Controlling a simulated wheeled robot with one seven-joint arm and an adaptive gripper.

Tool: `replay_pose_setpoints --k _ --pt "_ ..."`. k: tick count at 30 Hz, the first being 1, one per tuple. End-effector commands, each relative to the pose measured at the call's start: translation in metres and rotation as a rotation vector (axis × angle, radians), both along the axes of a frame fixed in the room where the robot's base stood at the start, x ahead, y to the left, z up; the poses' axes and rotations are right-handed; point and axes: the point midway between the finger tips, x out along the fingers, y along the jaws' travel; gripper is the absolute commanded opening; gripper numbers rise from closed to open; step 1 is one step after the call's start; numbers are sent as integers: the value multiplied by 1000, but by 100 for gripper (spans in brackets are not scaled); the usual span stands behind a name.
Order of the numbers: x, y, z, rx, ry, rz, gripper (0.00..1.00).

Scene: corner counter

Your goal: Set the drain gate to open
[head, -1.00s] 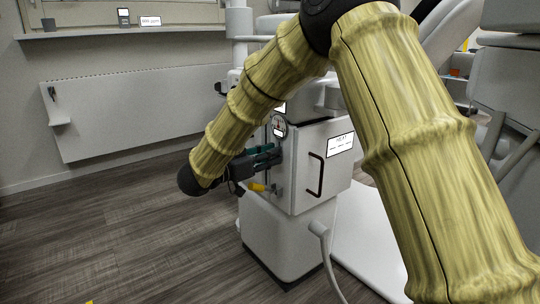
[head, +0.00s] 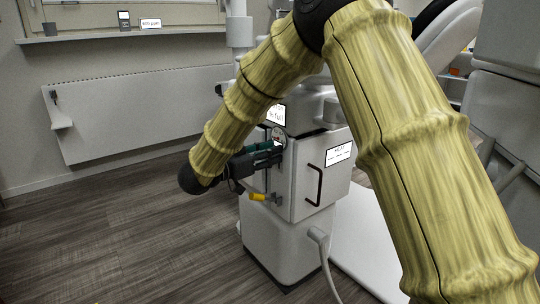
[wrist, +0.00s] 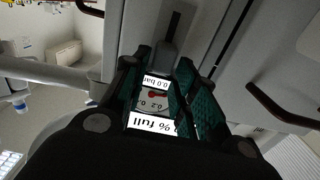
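A white cabinet unit (head: 321,212) stands in the middle of the head view. A yellow-tipped lever (head: 258,197) sticks out low on its left side; I cannot tell whether this is the drain gate. My gripper (head: 276,153) is above that lever, beside the round gauge (head: 278,133). In the wrist view my gripper (wrist: 163,62) has its green-padded fingers apart, with the gauge (wrist: 152,101) visible between them. A grey tab (wrist: 166,55) in a dark slot lies at the fingertips. Whether they touch it is unclear. No gate label is legible.
A dark red bar handle (head: 315,186) and a "HEAT" label (head: 339,154) are on the cabinet front. A "% full" display (head: 276,115) sits above the gauge. A grey hose (head: 322,250) hangs at the front. The wooden floor (head: 120,245) at left is clear.

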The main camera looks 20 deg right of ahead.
Motion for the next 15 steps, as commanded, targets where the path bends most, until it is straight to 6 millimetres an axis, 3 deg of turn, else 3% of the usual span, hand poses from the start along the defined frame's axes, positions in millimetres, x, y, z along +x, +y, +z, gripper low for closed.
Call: replay_pose_setpoints --k 11,15 --pt "-1 1 -3 1 5 0 41" --pt "-4 10 -3 1 5 2 41"
